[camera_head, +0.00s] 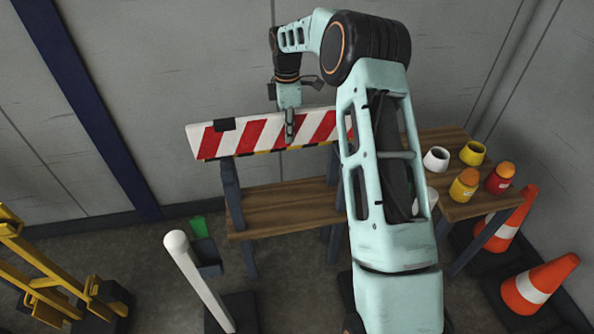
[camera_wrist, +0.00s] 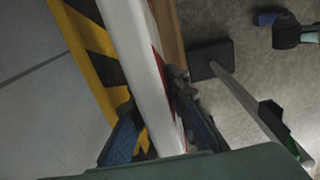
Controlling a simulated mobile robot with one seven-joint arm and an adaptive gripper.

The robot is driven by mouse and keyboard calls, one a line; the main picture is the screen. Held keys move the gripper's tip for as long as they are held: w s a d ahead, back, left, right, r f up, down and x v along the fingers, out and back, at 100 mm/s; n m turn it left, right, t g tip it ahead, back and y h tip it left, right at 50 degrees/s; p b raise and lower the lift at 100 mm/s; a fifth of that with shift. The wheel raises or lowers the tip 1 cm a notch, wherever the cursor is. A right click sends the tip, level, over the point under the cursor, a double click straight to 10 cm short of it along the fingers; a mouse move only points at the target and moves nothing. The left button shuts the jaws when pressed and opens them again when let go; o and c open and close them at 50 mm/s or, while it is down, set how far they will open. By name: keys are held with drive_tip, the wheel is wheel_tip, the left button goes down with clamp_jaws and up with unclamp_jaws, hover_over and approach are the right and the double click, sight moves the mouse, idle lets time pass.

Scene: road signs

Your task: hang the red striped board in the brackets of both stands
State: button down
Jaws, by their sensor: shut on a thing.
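The red and white striped board (camera_head: 255,136) is upright along the back of a wooden bench. Its white top edge shows in the wrist view (camera_wrist: 145,75). My gripper (camera_head: 289,130) is above the board's middle, fingers pointing down. It is shut across the board's top edge, with a finger on each face in the wrist view (camera_wrist: 155,115). I cannot tell whether the board touches the bench. A white round-topped post (camera_head: 197,280) on a black base, apparently one stand, is in front at the left. The second stand is not clearly visible; my arm hides part of the floor.
The wooden bench (camera_head: 290,207) has blue-grey legs. A yellow-black strip (camera_wrist: 88,45) lies along the board's far side. Jars and cups, including a white cup (camera_head: 435,160), stand on a side table. Orange cones (camera_head: 540,285) are right; a yellow frame (camera_head: 35,262) is left.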

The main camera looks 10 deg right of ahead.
drive_tip(key=shift+s+r, duration=0.3)
drive_tip(key=shift+r, duration=0.1)
drive_tip(key=s+r+p, duration=0.3)
drive_tip(key=s+p, duration=0.2)
drive_tip(key=s, duration=0.8)
drive_tip(key=s+r+p, duration=0.3)
drive_tip(key=s+p, duration=0.2)
drive_tip(key=s, duration=0.9)
wheel_tip(320, 180, down, 22)
drive_tip(key=b, duration=1.9)
drive_tip(key=shift+w+f, duration=0.15)
drive_tip(key=shift+f, duration=0.05)
drive_tip(key=shift+f, duration=0.2)
drive_tip(key=c, duration=1.8)
unclamp_jaws()
drive_tip(key=shift+o, duration=0.2)
